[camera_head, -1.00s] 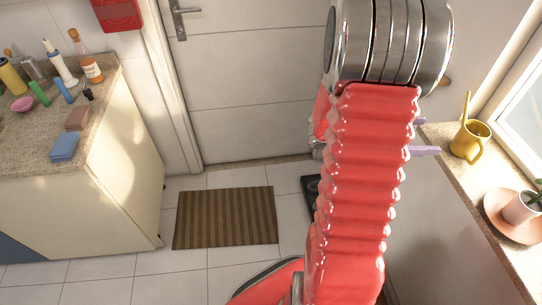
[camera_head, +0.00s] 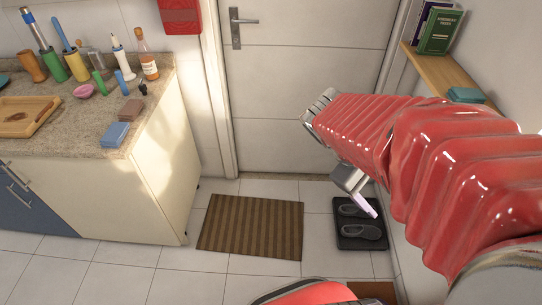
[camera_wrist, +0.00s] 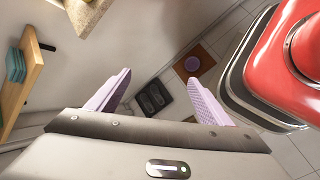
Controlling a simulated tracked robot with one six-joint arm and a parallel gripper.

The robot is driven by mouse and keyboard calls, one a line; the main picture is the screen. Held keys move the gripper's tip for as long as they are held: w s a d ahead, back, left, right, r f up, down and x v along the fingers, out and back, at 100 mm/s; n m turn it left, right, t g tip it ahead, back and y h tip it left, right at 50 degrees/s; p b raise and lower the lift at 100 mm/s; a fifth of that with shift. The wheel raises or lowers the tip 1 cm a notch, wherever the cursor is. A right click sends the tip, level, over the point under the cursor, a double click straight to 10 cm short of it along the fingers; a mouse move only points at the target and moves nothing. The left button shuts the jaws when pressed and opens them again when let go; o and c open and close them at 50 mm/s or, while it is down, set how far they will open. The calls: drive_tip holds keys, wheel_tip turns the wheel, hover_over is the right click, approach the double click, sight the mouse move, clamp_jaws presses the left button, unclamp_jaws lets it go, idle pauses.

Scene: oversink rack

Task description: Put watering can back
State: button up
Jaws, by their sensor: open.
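The watering can does not show in either view now; in the earlier head view a yellow can stood on the windowsill at the right. My gripper (camera_head: 370,209) shows in the head view in front of the white wall and above the shoe tray, with lilac fingers. In the wrist view my gripper (camera_wrist: 157,78) is open, with its two lilac fingers apart and nothing between them. Part of a stone-topped ledge (camera_wrist: 88,14) shows at the top of the wrist view. My red arm covers much of the right side of the head view.
A wooden shelf (camera_head: 445,75) with books (camera_head: 440,32) is on the right wall. A black shoe tray (camera_head: 345,242) and a striped mat (camera_head: 250,228) lie on the floor. A cluttered counter (camera_head: 75,130) is at the left. The middle floor is open.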

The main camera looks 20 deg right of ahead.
drive_tip(key=w+a+r+m+t+y, duration=0.1)
drive_tip(key=a+r+t+y, duration=0.1)
drive_tip(key=a, duration=0.5)
drive_tip(key=w+a+r+m+t+y, duration=0.1)
drive_tip(key=w+a+t+y, duration=0.1)
drive_tip(key=a, duration=0.6)
drive_tip(key=w+a+r+m+t+y, duration=0.1)
drive_tip(key=w+a+r+t+y, duration=0.1)
drive_tip(key=a+t, duration=0.2)
drive_tip(key=a, duration=0.3)
drive_tip(key=shift+w+a+r+y, duration=0.2)
drive_tip(key=shift+w+r+y, duration=0.05)
drive_tip(key=shift+r+y, duration=0.15)
